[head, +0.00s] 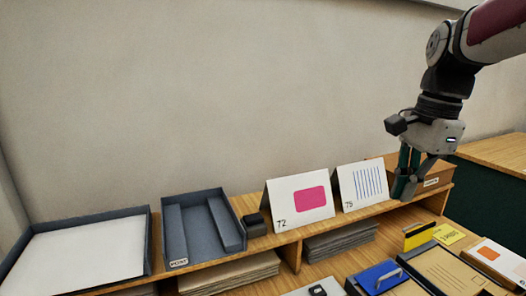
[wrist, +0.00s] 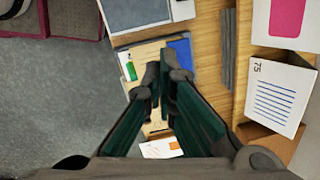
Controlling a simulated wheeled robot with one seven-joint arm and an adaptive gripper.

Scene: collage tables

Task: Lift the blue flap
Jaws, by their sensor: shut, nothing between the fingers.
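The blue flap (head: 378,277) lies low at the right of the head view, flat on a dark-framed board, with a pale bar handle across it. A blue patch (wrist: 181,52) beyond my fingertips in the wrist view looks like part of the same area, but I cannot be sure it is the flap. My gripper (head: 405,188) hangs pointing down at the right, above and behind the flap and apart from it. In the wrist view, my gripper (wrist: 164,78) has its green fingers together at the tips with nothing between them. The fingers hide part of the tan board below.
A raised wooden shelf behind carries standing cards 72 (head: 283,208) and 75 (head: 349,190), a grey tray (head: 206,252) and a wooden box (head: 432,180) near my gripper.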

